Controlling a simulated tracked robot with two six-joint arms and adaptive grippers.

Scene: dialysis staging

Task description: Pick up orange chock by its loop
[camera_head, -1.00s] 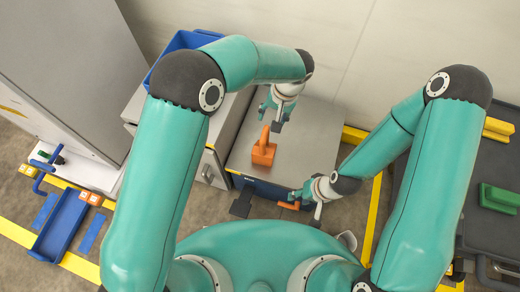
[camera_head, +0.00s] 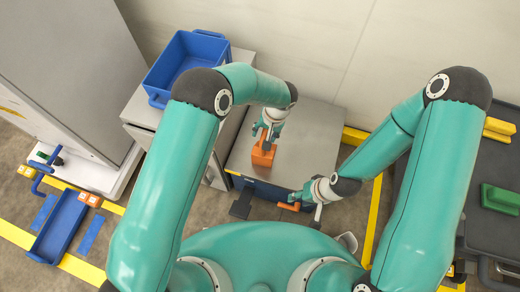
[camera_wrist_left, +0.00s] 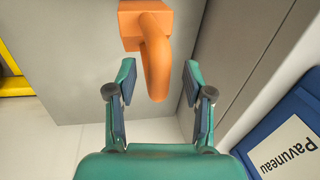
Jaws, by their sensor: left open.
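The orange chock (camera_head: 262,156) sits on the grey top of a low cabinet (camera_head: 312,140) in the head view. Its block (camera_wrist_left: 146,24) and upright loop (camera_wrist_left: 156,68) show in the left wrist view. My left gripper (camera_head: 268,138) is right over the chock and partly covers its loop. In the left wrist view the left gripper (camera_wrist_left: 158,90) is open, with one finger on each side of the loop and a gap on both sides. My right gripper (camera_head: 304,200) is low at the front edge of the cabinet, beside an orange handle; its jaws are too small to judge.
A blue bin (camera_head: 187,62) stands on a cabinet behind my left arm. A green block (camera_head: 499,198) lies on a dark cart at right. The rest of the grey top is clear.

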